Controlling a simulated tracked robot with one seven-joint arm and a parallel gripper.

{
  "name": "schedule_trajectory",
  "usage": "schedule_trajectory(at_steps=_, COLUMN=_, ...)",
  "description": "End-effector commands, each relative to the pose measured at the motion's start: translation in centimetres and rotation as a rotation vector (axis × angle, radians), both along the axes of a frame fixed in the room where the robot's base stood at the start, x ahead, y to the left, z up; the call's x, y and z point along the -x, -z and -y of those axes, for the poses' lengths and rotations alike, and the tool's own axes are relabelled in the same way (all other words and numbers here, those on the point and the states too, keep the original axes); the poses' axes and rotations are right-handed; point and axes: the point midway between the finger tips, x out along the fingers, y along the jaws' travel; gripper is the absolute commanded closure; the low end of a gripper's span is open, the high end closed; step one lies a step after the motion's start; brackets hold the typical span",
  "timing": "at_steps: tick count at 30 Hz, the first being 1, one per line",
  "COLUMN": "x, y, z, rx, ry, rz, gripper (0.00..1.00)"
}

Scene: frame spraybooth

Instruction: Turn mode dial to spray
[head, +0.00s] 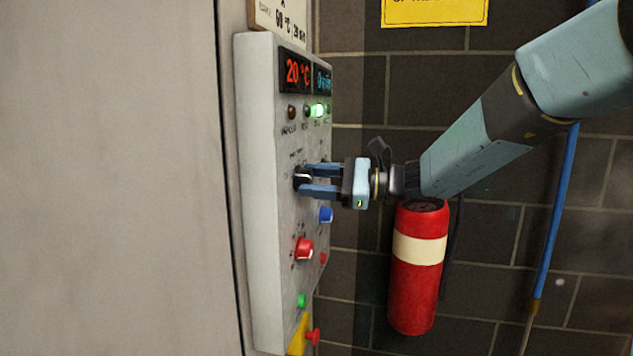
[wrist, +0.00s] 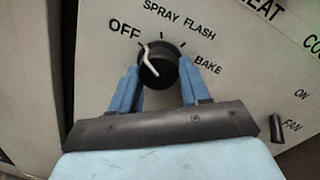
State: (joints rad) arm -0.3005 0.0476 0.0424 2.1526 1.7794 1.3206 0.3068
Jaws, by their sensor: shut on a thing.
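The mode dial (wrist: 158,68) is a round black knob with a white pointer in the wrist view. Around it are the labels OFF, SPRAY, FLASH and BAKE. The pointer's upper end is up and left, close to the OFF label and left of the SPRAY label. My gripper (wrist: 158,88) has its blue fingers on both sides of the dial and is shut on it. In the head view my gripper (head: 312,180) reaches the dial (head: 302,178) on the grey control panel (head: 262,200) from the right. The fingers partly hide the dial there.
Below the dial on the panel are a red knob (head: 304,248), a blue knob (head: 325,215) and a green button (head: 301,300). A red emergency button (head: 313,336) sits on yellow at the bottom. A fire extinguisher (head: 417,290) hangs on the dark wall below my arm.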

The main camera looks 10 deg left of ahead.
Motion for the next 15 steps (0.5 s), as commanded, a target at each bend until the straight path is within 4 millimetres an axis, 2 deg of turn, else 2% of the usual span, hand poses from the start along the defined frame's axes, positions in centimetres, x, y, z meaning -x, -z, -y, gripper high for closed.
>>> schedule_trajectory(at_steps=15, x=0.17, y=0.24, z=-0.04, rx=-0.031, ry=-0.003, rz=-0.417, gripper=0.84)
